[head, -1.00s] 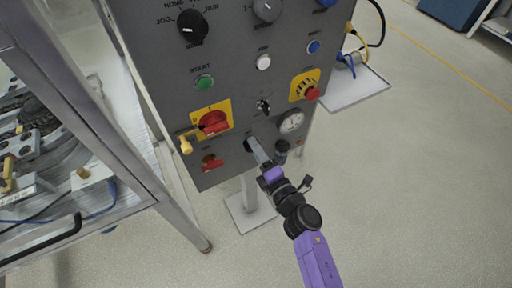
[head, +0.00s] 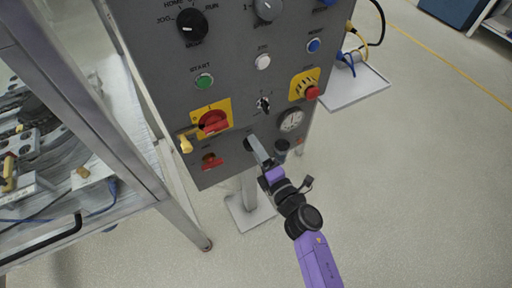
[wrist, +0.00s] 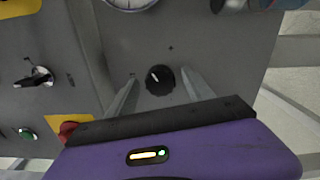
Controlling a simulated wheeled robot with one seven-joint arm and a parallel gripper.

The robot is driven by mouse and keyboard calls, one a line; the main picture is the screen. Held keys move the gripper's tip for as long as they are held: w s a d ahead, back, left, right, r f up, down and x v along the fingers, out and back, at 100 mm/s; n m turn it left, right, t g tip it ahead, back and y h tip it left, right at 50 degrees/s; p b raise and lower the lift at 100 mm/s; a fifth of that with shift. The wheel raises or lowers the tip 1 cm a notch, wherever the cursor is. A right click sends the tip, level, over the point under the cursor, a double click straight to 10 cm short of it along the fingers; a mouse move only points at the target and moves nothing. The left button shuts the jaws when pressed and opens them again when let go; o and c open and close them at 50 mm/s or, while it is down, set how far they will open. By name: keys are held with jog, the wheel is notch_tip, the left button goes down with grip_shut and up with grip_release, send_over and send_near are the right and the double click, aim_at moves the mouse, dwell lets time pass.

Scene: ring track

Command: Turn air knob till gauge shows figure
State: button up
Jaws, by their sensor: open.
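The black air knob (wrist: 160,80) has a small white mark and sits on the grey panel. In the wrist view it lies between the two fingers of my gripper (wrist: 160,76), with a gap on each side. My gripper (head: 251,141) is open at the lower part of the panel in the head view, where it partly hides the knob (head: 247,145). The round white gauge (head: 291,121) is to the right of the knob. Only its edge shows at the top of the wrist view (wrist: 130,3). Its needle is too small to read.
A red rotary switch (head: 213,121) on a yellow plate and a red valve handle (head: 211,161) are left of my gripper. A black selector (head: 263,105) and an emergency stop (head: 312,92) are above. A dark fitting (head: 282,146) is close on the right.

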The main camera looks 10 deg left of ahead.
jog(key=v, duration=0.7)
jog(key=shift+p, duration=0.4)
jog(key=shift+s+d, duration=0.1)
